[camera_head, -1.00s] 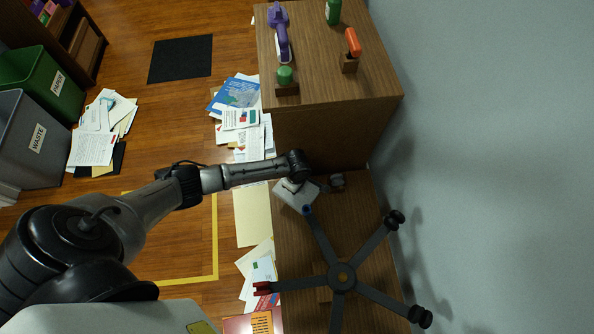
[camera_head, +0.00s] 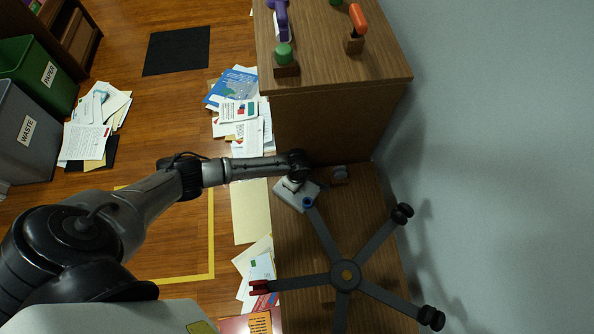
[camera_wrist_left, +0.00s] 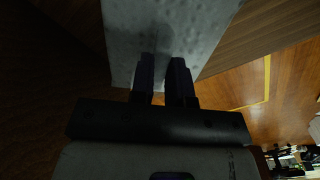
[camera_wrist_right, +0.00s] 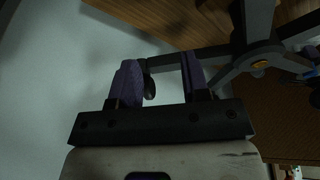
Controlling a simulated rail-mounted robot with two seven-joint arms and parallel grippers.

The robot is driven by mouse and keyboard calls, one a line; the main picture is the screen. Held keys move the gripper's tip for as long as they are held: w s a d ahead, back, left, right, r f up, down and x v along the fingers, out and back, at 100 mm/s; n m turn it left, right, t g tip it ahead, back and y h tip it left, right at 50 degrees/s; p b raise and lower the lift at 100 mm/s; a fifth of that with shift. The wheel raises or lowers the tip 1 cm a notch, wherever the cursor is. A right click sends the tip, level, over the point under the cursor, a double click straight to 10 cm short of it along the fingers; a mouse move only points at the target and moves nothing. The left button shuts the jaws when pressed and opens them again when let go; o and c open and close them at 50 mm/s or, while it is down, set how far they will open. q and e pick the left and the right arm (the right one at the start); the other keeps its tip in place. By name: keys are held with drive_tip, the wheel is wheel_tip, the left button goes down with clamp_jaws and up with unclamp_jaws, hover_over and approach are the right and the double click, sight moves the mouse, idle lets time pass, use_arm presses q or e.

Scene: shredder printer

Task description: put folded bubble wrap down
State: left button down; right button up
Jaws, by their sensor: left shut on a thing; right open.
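The folded bubble wrap (camera_wrist_left: 205,25) is a pale grey, dimpled slab at the top of the left wrist view. My left gripper (camera_wrist_left: 163,65) is shut on it, with dark fingers against its near edge. In the head view my left arm reaches from the left to the wooden surface below the front of a higher wooden top. Its white gripper body (camera_head: 290,199) shows there. I cannot tell the wrap from the gripper there, nor whether it touches the surface. My right gripper (camera_wrist_right: 160,78) is open, with nothing between its purple fingers.
A five-legged caster base (camera_head: 346,275) occupies the lower wooden surface beside my left gripper. A purple tool (camera_head: 283,17), green-topped object (camera_head: 284,58) and orange-handled object (camera_head: 357,25) stand on the higher top (camera_head: 325,75). Papers (camera_head: 245,125) lie left of it.

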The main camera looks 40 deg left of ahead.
use_arm(q)
drive_tip(key=shift+w, duration=0.15)
drive_tip(key=c, duration=1.1)
unclamp_jaws()
